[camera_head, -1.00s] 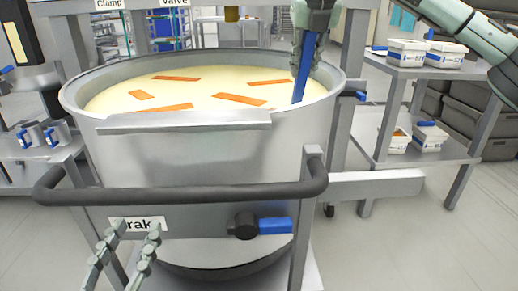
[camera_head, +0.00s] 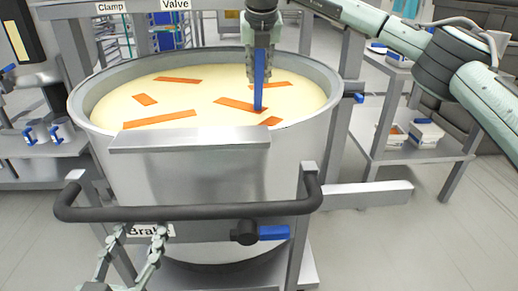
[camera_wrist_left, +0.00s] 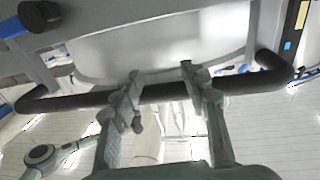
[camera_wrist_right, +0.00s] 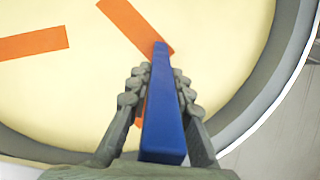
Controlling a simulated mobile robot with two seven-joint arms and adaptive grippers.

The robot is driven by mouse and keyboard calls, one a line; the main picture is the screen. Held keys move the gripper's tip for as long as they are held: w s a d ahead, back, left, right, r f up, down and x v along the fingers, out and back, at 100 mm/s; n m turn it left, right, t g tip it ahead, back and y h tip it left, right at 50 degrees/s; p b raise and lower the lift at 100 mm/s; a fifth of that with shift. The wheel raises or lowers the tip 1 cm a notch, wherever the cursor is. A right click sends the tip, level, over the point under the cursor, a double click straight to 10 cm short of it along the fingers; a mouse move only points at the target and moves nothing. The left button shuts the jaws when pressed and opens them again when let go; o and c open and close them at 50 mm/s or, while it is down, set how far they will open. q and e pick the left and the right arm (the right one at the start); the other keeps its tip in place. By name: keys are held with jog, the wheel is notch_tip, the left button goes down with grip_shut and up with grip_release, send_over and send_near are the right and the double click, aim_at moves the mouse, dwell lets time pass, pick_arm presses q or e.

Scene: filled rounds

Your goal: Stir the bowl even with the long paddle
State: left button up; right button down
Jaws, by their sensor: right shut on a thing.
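The bowl (camera_head: 215,150) is a big grey steel vessel on a stand, filled with pale yellow stuff (camera_head: 195,95). Several orange strips (camera_head: 160,119) lie on its surface, unevenly spread. My right gripper (camera_head: 258,55) is over the right part of the bowl, shut on the blue long paddle (camera_head: 259,80). The paddle points down and its lower end meets the surface beside an orange strip. The right wrist view shows the paddle (camera_wrist_right: 165,110) between the fingers. My left gripper (camera_wrist_left: 165,90) is open and empty, its fingers around or close to the black bar (camera_wrist_left: 170,94) at the bowl's front.
A label reading "Brake" (camera_head: 150,230) and a blue-handled valve (camera_head: 272,232) are low on the stand's front. A steel shelf (camera_head: 400,140) with white tubs (camera_head: 425,133) stands at the right. Floor (camera_head: 400,240) is free at the right front.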

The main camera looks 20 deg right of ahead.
jog(key=s+a+b, duration=0.2)
jog(key=s+a, duration=0.3)
jog(key=a, duration=0.5)
pick_arm(q)
jog(key=f+b, duration=0.1)
jog(key=b, duration=0.2)
jog(key=shift+s+f+t, duration=0.15)
jog(key=shift+f+t, duration=0.2)
jog(key=shift+t, duration=0.05)
pick_arm(e)
jog(key=s+d, duration=0.1)
jog(key=d, duration=0.8)
jog(key=shift+s+r, duration=0.25)
jog(key=shift+s, duration=0.15)
pick_arm(q)
jog(key=shift+f, duration=0.1)
pick_arm(e)
jog(key=shift+d, duration=0.2)
